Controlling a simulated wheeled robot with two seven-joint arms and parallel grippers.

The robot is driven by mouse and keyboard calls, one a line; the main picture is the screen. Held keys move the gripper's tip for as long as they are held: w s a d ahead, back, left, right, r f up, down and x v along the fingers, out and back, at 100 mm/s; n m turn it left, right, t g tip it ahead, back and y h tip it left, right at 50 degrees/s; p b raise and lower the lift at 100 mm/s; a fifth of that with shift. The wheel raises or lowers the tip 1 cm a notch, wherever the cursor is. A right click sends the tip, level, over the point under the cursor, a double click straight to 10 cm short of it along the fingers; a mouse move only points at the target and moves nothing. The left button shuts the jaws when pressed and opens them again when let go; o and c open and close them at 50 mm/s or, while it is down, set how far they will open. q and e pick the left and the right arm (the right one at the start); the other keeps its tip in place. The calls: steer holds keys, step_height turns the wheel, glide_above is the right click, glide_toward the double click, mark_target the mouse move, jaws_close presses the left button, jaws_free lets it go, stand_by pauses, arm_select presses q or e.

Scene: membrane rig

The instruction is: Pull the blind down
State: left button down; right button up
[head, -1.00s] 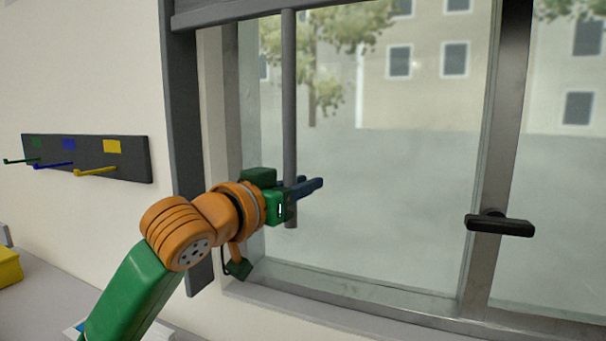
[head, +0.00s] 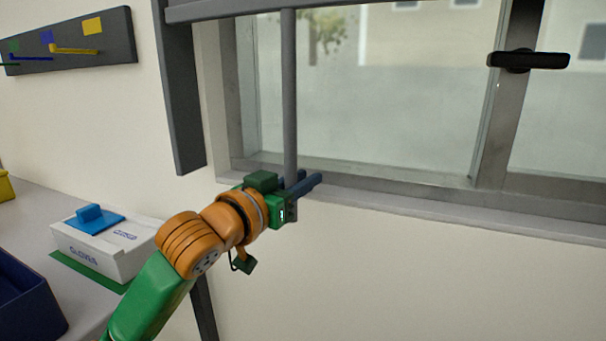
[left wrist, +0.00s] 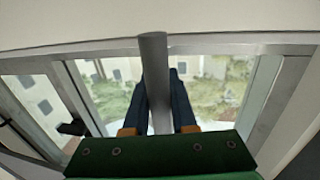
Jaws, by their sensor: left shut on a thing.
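The blind's grey bottom bar (head: 225,11) crosses the top edge of the head view, in front of the upper window. A grey pull rod (head: 290,95) hangs straight down from it. My left gripper (head: 303,184) is shut on the lower part of the rod, near the level of the window sill. In the left wrist view the rod (left wrist: 154,65) runs between the two dark blue fingers of the left gripper (left wrist: 161,95). The blind above the bar is out of view. My right gripper is not in view.
A dark guide strip (head: 182,100) stands left of the window. The window has a black handle (head: 530,60). A hook rack (head: 110,50) is on the left wall. A white box (head: 105,254) with a blue thing on top and a dark blue bin (head: 28,305) stand at lower left.

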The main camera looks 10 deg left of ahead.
arm_select(q)
steer(key=shift+f, duration=0.15)
steer(key=c, duration=0.7)
jaws_free()
steer(key=shift+s, duration=0.1)
steer(key=shift+c, duration=0.2)
steer(key=b+v, duration=0.1)
steer(key=v, duration=0.6)
steer(key=shift+b, duration=0.3)
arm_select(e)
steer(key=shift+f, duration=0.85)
